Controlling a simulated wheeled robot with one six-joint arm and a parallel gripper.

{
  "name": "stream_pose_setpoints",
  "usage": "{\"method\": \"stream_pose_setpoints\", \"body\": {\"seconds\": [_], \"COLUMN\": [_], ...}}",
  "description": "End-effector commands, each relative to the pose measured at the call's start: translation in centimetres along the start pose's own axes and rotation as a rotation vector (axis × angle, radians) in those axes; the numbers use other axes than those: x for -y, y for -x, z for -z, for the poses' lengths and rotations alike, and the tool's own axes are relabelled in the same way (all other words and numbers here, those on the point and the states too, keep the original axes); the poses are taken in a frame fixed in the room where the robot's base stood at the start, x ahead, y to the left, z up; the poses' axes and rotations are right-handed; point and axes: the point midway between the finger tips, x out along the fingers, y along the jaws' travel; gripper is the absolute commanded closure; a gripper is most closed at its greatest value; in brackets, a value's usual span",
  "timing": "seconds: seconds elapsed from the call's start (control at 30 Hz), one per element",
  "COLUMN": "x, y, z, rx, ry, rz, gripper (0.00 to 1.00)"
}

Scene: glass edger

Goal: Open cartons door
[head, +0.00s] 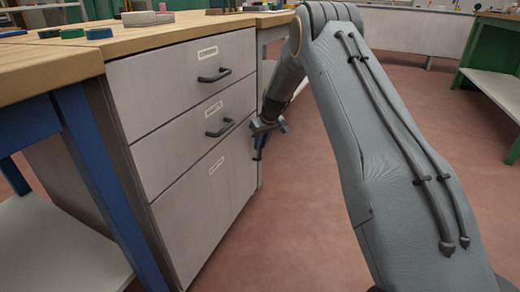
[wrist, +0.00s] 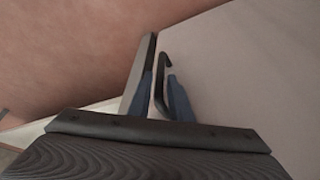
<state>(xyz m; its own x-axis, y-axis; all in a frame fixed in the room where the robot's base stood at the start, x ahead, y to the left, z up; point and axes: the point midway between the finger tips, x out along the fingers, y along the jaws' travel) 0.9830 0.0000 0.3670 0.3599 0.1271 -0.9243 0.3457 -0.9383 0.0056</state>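A grey cabinet under the wooden bench has a large lower door (head: 205,205) with a small label too blurred to read. In the head view the door looks flush with the cabinet front. My gripper (head: 259,154) is at its upper right edge. In the wrist view, a dark bent bar handle (wrist: 163,65) stands out from the pale door face (wrist: 235,70). The blue fingertips of my gripper (wrist: 162,97) are on either side of the handle, with a gap on the right finger's side. The handle is hidden by my gripper in the head view.
Two drawers with dark handles, an upper one (head: 185,78) and a middle one (head: 200,122), sit above the door. A blue bench leg (head: 105,185) stands at the left. The reddish floor (head: 300,215) before the cabinet is clear.

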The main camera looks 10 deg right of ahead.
Motion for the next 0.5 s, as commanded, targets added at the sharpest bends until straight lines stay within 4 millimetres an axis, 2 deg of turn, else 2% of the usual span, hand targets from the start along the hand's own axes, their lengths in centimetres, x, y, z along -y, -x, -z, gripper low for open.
{"method": "stream_pose_setpoints", "body": {"seconds": [0.03,0.13,0.4,0.5], "x": [-0.02,-0.01,0.02,0.02], "y": [-0.89,-1.65,-1.72,-1.72], "z": [0.00,-0.02,0.05,0.04], "rx": [0.000,0.000,-0.001,-0.001], "ry": [0.000,0.000,0.001,0.000], "rz": [0.000,0.000,0.000,0.000], "gripper": [0.81,0.81,0.81,0.98]}}
